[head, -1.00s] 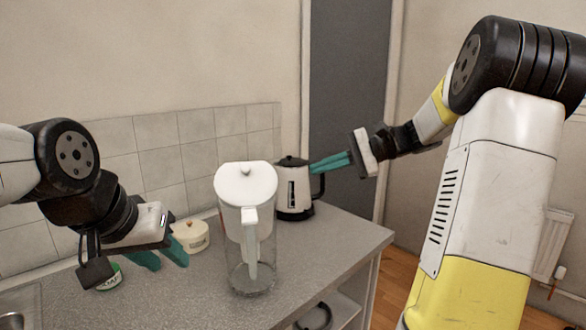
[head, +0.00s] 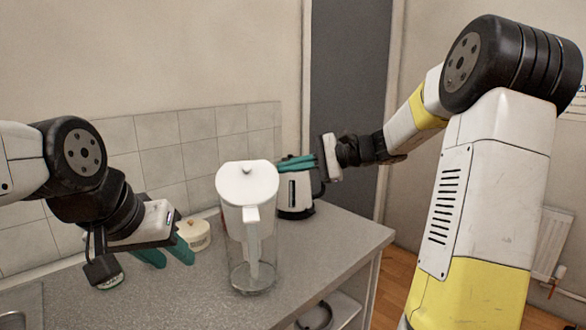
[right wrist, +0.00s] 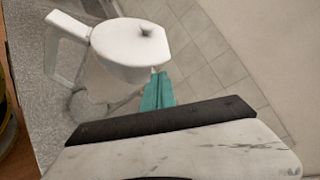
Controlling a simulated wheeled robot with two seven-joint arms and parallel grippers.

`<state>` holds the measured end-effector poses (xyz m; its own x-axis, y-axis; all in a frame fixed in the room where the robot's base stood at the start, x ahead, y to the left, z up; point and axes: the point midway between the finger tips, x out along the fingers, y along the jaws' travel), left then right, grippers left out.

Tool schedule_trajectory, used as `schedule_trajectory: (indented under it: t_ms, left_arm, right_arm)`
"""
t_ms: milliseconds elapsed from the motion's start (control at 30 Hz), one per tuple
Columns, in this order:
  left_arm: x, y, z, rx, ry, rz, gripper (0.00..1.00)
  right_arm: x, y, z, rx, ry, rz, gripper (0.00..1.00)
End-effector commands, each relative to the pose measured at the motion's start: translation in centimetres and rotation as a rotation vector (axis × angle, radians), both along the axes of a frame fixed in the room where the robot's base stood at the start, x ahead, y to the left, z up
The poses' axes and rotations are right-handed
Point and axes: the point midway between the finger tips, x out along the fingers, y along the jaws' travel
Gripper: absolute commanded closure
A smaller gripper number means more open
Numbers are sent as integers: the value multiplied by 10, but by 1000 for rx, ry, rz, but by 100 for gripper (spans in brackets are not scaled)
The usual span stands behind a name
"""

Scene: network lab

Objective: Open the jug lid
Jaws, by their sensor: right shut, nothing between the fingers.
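The clear jug (head: 250,265) stands upright near the middle of the counter, and its white lid (head: 247,183) is down on top. A small knob shows on the lid (right wrist: 130,48) in the right wrist view, with the white handle (right wrist: 68,28) at its left. My right gripper (head: 282,163) is shut and empty, its teal fingers pointing left just beyond the lid's right edge. In the right wrist view its fingertips lie close to the lid's rim; I cannot tell whether they touch. My left gripper (head: 172,254) hangs low left of the jug, fingers apart and empty.
A white and black kettle (head: 294,195) stands behind the jug at the right, partly hidden by my right gripper. A cream lidded pot (head: 195,235) stands near my left gripper. The counter (head: 190,300) is clear in front.

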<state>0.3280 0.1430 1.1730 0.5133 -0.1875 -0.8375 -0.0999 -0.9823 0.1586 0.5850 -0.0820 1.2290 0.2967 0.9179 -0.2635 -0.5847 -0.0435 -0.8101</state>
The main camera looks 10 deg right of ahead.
Motion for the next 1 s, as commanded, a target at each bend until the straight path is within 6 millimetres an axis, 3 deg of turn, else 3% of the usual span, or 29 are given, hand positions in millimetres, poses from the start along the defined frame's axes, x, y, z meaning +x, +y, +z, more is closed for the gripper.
schedule_trajectory:
  t_ms: [1000]
  left_arm:
    - [0,0,0,0,1,0,64]
  right_arm:
    - [-8,4,9,4,-56,-1,100]
